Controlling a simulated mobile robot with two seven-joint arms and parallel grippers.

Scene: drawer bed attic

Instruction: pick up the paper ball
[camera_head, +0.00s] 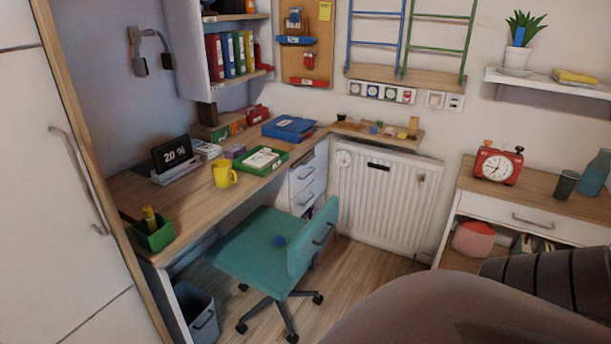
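I make out no other ball in the room. Neither of my grippers shows in this view, so their distance from the ball cannot be seen.
The chair stands at the wooden desk (187,196), with a grey waste bin (197,314) below the desk's near end. A white radiator (379,197) is behind. Wood floor (345,275) is clear right of the chair. A large brownish rounded shape (470,310) blocks the lower right.

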